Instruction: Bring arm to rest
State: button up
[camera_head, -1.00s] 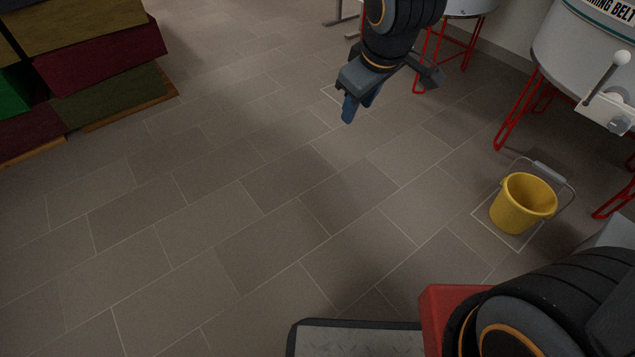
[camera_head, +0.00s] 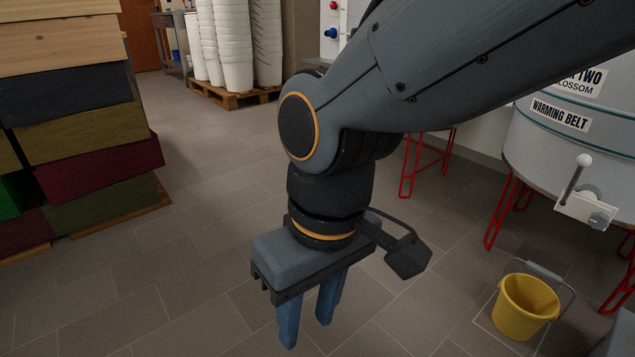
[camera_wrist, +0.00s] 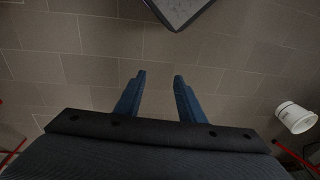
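My gripper (camera_head: 308,318) hangs from my arm in the middle of the head view, fingers pointing down over the tiled floor. Its two blue fingers stand apart with nothing between them. My arm reaches in from the upper right of the head view and bends down at the wrist.
A yellow bucket (camera_head: 525,306) stands on a marked floor square, right. A grey tank (camera_head: 545,140) on red legs is behind it. Stacked coloured boxes (camera_head: 85,135) stand left. White buckets (camera_head: 236,45) are piled on a pallet (camera_head: 225,97). A white bucket (camera_wrist: 296,117) shows in the wrist view.

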jog(key=shift+r, duration=0.15)
jog(key=shift+d+r+m+p, duration=0.15)
jog(key=shift+r+m+p, duration=0.35)
jog(key=shift+r+p, duration=1.2)
jog(key=shift+r+p, duration=0.35)
jog(key=shift+p, duration=0.05)
jog(key=d+r+m+p, duration=0.2)
jog(key=d+r+p, duration=0.5)
jog(key=p, duration=0.5)
jog(key=d+r+m+h+p, duration=0.1)
jog(key=d+r+m+p, duration=0.1)
jog(key=d+r+p, duration=0.5)
jog(key=d+r+m+p, duration=0.3)
jog(key=d+r+p, duration=0.3)
jog(key=r+p, duration=0.8)
jog(key=p, duration=0.5)
jog(key=shift+d+r, duration=0.4)
